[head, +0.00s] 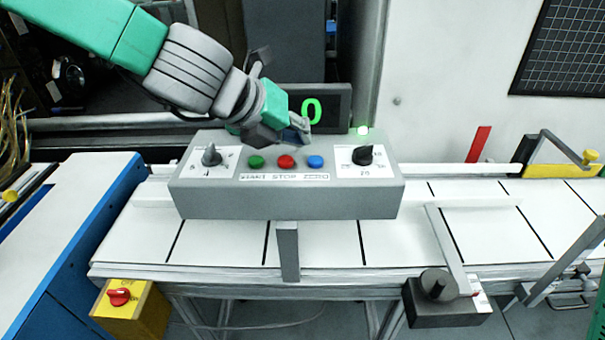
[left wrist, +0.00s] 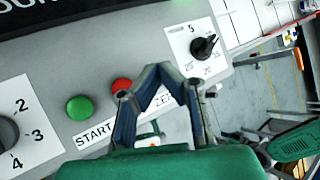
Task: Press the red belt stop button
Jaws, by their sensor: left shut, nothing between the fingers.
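The red button (head: 286,162) sits in the middle of a row on the grey control box (head: 290,203), above the STOP label, with a green button (head: 256,162) to its left and a blue button (head: 316,162) to its right. My left gripper (head: 299,130) is shut and empty, above and behind the row. In the left wrist view my shut fingertips (left wrist: 158,70) show to the right of the red button (left wrist: 121,87), and one finger stands close by its right edge. Contact cannot be told. The blue button is hidden there behind the gripper.
A display (head: 318,108) reading a green 0 stands behind the box. A white belt (head: 330,245) runs below. A yellow box with a red switch (head: 119,297) is at lower left.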

